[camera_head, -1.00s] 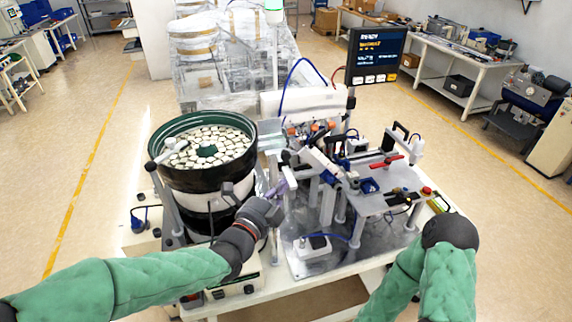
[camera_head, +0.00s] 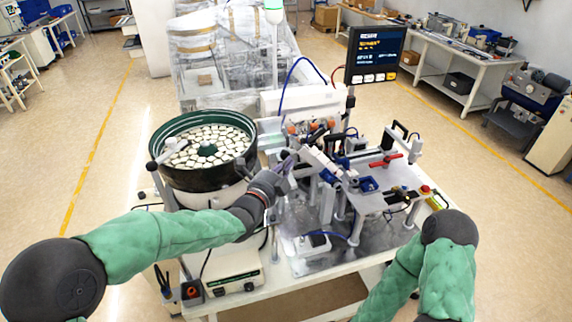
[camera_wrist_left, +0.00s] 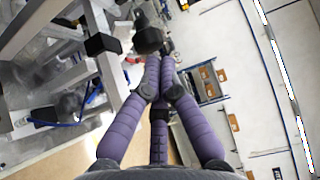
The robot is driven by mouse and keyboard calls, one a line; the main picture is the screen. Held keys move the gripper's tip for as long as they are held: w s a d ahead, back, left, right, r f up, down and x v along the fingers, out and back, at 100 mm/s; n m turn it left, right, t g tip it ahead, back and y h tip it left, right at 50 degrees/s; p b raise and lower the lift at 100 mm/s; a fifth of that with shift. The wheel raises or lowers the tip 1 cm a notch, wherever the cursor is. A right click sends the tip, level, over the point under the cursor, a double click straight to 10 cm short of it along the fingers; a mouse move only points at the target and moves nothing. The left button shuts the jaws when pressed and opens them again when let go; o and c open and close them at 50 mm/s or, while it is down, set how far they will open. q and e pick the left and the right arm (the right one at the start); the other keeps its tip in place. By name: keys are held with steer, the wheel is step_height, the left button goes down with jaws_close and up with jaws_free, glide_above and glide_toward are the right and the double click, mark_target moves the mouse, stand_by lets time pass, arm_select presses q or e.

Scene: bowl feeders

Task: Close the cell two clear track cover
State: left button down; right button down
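My left gripper (camera_head: 287,162) has purple fingers and is at the right side of the bowl feeder (camera_head: 203,150), by the inner end of the track assembly (camera_head: 318,160). In the left wrist view the purple fingers (camera_wrist_left: 160,62) converge with their tips together. A dark rounded knob (camera_wrist_left: 148,38) is just beyond the tips; I cannot tell whether they touch it. A pale, see-through piece (camera_head: 270,141) shows between bowl and track; I cannot make out the clear cover's outline or its position for certain. My right arm (camera_head: 447,245) is at the lower right, and its gripper is out of view.
A fixture plate (camera_head: 385,200) with a red lever (camera_head: 386,160) stands right of the track. A display (camera_head: 375,55) rises behind it. Metal posts and frames crowd the left of the wrist view.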

mark_target(280, 154)
arm_select(q)
steer(key=w+b, duration=0.1)
steer(key=w, duration=0.1)
steer(key=w+a+b, duration=0.1)
steer(key=shift+w+a+f+b, duration=0.15)
steer(key=shift+w+f+b, duration=0.05)
steer(key=shift+w+b, duration=0.2)
steer(key=shift+w+a, duration=0.1)
steer(key=shift+w, duration=0.2)
steer(key=shift+r, duration=0.3)
